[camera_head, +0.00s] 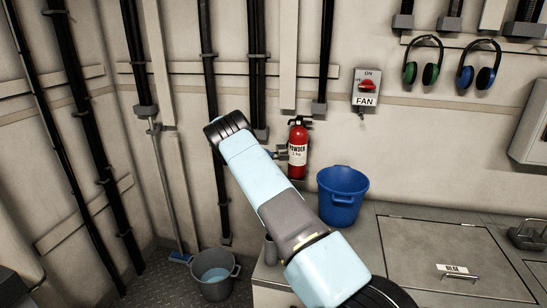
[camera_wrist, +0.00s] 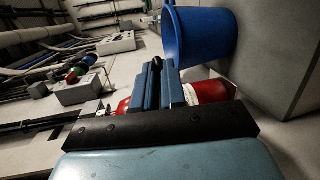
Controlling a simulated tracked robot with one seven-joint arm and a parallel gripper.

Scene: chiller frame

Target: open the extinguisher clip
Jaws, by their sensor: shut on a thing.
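The red fire extinguisher (camera_head: 298,165) with a white label hangs upright on the wall, just right of my arm in the head view. In the wrist view the extinguisher (camera_wrist: 210,91) lies sideways behind my fingers, which cover its middle. My gripper (camera_wrist: 162,78) is shut, with its two blue fingers close together in front of the extinguisher. A dark rounded end of the extinguisher clip (camera_wrist: 157,63) shows at the fingertips. The rest of the clip is hidden by the fingers, so I cannot tell whether it is open. In the head view my arm hides most of the gripper.
A blue bucket (camera_head: 342,195) stands on the grey bench (camera_head: 410,222) close to the extinguisher. A fan switch (camera_head: 367,88) and two ear-defender sets, green (camera_head: 423,62) and blue (camera_head: 479,66), are on the wall. A grey bucket (camera_head: 214,274) stands on the floor.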

